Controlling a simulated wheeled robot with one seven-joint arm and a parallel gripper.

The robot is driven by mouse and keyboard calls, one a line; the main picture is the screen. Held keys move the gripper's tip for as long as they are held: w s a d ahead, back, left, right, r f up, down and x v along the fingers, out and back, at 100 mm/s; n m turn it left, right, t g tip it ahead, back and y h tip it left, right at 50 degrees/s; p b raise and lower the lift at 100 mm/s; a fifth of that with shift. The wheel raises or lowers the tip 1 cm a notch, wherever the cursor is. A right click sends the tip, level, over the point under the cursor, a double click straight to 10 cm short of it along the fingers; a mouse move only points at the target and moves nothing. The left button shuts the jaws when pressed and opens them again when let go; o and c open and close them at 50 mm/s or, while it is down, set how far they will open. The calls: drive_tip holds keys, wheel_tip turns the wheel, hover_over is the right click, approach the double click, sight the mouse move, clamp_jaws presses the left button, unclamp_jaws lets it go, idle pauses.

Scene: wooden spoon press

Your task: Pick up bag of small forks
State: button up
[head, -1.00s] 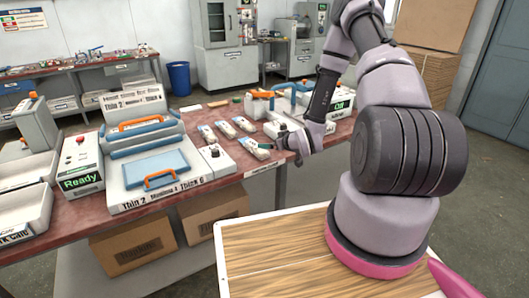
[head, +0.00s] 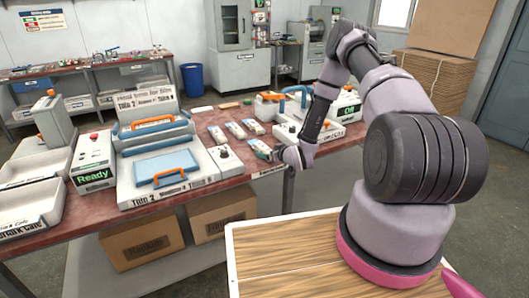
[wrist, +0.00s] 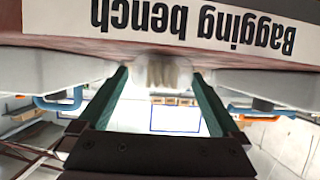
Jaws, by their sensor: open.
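Several small pale bags lie on the red bench in the head view, including a left one (head: 217,134), a middle one (head: 236,130) and a far one (head: 254,127). The nearest bag (head: 260,147) lies by the bench's front edge. I cannot read which holds small forks. My gripper (head: 274,156) is at this nearest bag, from the front edge side. In the wrist view the gripper (wrist: 163,85) has its green fingers spread wide. A pale ribbed bag end (wrist: 163,70) shows between the fingertips; contact cannot be told.
The bench front edge carries a "Bagging bench" label (wrist: 195,22). A press with a blue plate (head: 163,166) stands left of the bags, with a knobbed control box (head: 225,160) beside it. More machines (head: 300,115) stand to the right. Cardboard boxes (head: 140,240) sit below.

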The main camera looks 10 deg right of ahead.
drive_tip(key=shift+x, duration=0.8)
drive_tip(key=c, duration=1.4)
drive_tip(key=shift+r, duration=0.1)
